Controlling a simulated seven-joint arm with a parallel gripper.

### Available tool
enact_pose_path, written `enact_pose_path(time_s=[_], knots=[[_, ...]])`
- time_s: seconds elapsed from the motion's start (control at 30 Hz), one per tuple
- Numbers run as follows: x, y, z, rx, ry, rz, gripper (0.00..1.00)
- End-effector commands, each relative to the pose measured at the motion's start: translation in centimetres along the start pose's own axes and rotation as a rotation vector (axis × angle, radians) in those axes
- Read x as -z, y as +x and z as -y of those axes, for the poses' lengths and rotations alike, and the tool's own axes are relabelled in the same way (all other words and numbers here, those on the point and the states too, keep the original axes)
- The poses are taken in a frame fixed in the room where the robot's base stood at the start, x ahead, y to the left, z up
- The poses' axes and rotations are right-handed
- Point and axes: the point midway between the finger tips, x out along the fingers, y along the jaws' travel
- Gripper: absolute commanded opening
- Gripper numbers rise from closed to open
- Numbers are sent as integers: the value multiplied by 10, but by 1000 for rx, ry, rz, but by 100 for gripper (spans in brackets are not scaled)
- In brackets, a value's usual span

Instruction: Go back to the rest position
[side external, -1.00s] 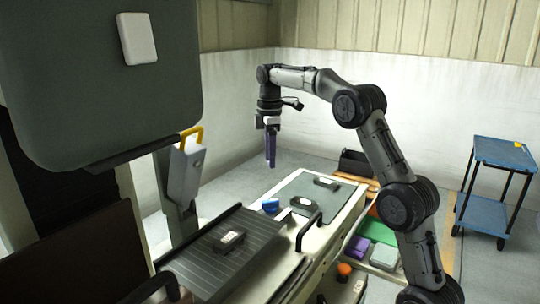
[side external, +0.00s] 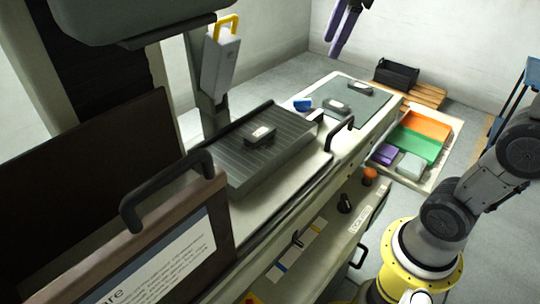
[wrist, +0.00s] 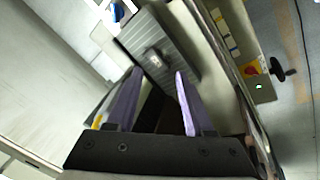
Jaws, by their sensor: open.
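My gripper (side external: 341,45) is at the top of the side view, with purple fingers hanging down above and behind the grey mat. It is clear of every surface there. In the wrist view my gripper (wrist: 158,72) has its two fingers spread apart with nothing held between them. A dark block with a pale label (side external: 260,135) lies on the grooved plate (side external: 285,150); the block also shows past the fingertips in the wrist view (wrist: 152,58). The upper part of my gripper is cut off in the side view.
The grey mat (side external: 325,92) carries two dark parts (side external: 336,107) (side external: 360,88), with a blue object (side external: 303,104) beside it. Black handles (side external: 340,132) (side external: 160,190) stand up nearby. Coloured bins (side external: 415,145) and a black crate (side external: 396,74) are on the floor. A yellow-handled unit (side external: 221,60) hangs left.

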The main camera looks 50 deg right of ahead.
Motion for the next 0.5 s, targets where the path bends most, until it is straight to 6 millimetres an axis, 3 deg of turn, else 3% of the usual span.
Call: enact_pose_path(time_s=[0.03, 0.17, 0.3, 0.5], knots=[[-8, -3, 22, -16, 29, -21, 52], [-31, 3, 71, -44, 142, -74, 52], [-58, 26, 117, -57, 296, -126, 52], [-90, 73, 161, -45, 561, -164, 52]])
